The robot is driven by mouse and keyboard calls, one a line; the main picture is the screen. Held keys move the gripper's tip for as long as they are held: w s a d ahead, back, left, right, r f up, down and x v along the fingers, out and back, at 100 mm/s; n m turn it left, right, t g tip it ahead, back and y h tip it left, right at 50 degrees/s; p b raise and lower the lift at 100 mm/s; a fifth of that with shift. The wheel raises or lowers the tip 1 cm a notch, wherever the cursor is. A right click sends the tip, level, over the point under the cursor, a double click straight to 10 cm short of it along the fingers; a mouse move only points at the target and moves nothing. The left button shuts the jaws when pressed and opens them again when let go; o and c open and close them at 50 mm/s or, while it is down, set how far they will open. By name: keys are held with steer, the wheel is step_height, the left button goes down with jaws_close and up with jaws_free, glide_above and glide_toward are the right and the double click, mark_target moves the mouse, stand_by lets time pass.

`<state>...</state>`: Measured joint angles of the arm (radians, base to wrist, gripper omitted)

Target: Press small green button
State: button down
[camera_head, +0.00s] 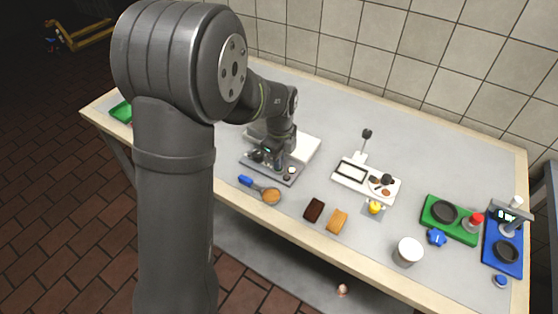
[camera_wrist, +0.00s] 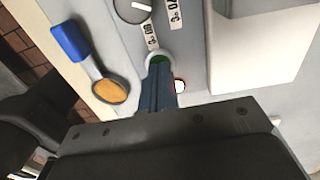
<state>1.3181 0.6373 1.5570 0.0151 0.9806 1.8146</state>
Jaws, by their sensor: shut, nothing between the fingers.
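The small green button (camera_wrist: 158,58) shows in the wrist view, set in a round recess on a grey control panel (camera_wrist: 195,70). It is partly covered by the fingertips of my gripper (camera_wrist: 156,68), which are shut together and empty. The tips are right at the button; I cannot tell whether they touch it or press it. In the head view, my gripper (camera_head: 272,163) is low over the grey panel (camera_head: 290,178), and the button cannot be made out there.
Beside the button are a dial (camera_wrist: 133,10), printed labels and a small bright round spot (camera_wrist: 180,86). A blue-handled scoop (camera_head: 246,181) lies in front of the panel. A dark brown block (camera_head: 314,210), orange block (camera_head: 337,221) and white cup (camera_head: 408,251) stand to the right.

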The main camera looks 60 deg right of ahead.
step_height(320, 180, up, 13)
steer(key=shift+d, duration=0.4)
stand_by(1.3)
